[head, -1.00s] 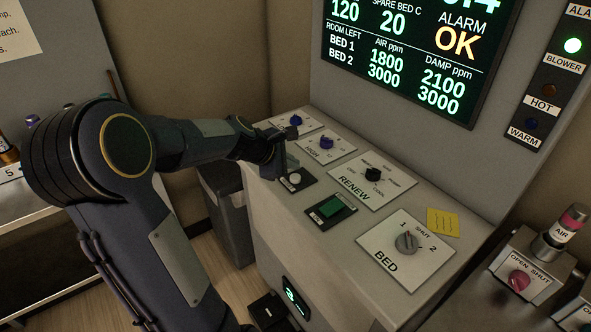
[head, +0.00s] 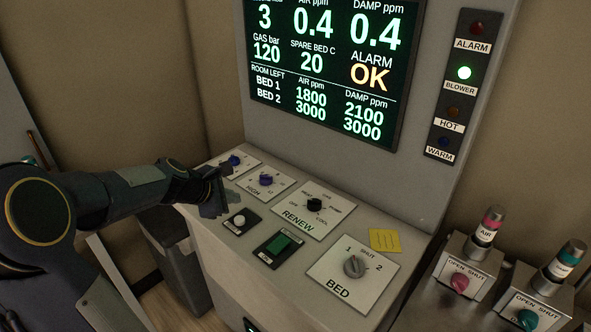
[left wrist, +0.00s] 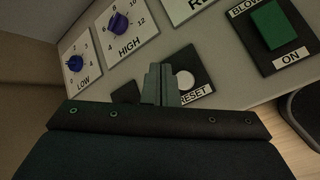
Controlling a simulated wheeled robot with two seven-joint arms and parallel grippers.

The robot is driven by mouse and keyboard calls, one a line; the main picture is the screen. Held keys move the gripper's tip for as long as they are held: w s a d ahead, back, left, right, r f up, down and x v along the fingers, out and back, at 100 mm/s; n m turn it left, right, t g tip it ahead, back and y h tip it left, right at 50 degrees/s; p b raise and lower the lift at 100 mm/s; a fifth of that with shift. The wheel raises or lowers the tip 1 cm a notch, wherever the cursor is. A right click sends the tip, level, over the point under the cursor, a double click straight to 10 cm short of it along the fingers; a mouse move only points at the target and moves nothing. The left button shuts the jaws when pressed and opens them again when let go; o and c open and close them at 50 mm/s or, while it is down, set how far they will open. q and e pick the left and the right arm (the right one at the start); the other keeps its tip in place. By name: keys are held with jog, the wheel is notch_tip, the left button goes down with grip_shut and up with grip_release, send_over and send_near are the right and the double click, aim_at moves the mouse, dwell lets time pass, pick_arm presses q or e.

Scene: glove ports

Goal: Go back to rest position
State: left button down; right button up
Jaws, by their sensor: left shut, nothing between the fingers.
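My left arm reaches in from the left in the head view. Its gripper (head: 214,209) is over the left part of the sloped control panel (head: 215,259), beside the white RESET button (head: 238,222). In the left wrist view the closed fingers (left wrist: 160,84) point at the panel just left of the RESET button (left wrist: 184,80). The left gripper is shut and empty. Whether the fingertips touch the panel I cannot tell. My right gripper is not in view.
The panel carries a green BLOWER switch (head: 279,244), a black RENEW knob (head: 314,204), a grey BED knob (head: 354,266) and blue LOW (left wrist: 75,63) and HIGH (left wrist: 118,23) knobs. A lit screen (head: 322,70) stands behind. Valves (head: 460,283) stand at right. A bin (head: 180,262) is below the arm.

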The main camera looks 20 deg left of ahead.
pick_arm(q)
jog(key=s+d+r+m+g+h, duration=0.2)
jog(key=s+d+r+m, duration=0.2)
jog(key=s+d+m, duration=0.9)
jog(key=s+d+f+m+g, duration=0.1)
jog(key=s+d+f+m, duration=0.3)
jog(key=s+d+m, duration=0.3)
jog(key=s+m, duration=0.3)
jog(key=shift+s+d, duration=0.15)
jog(key=shift+s, duration=0.15)
jog(key=shift+f, duration=0.1)
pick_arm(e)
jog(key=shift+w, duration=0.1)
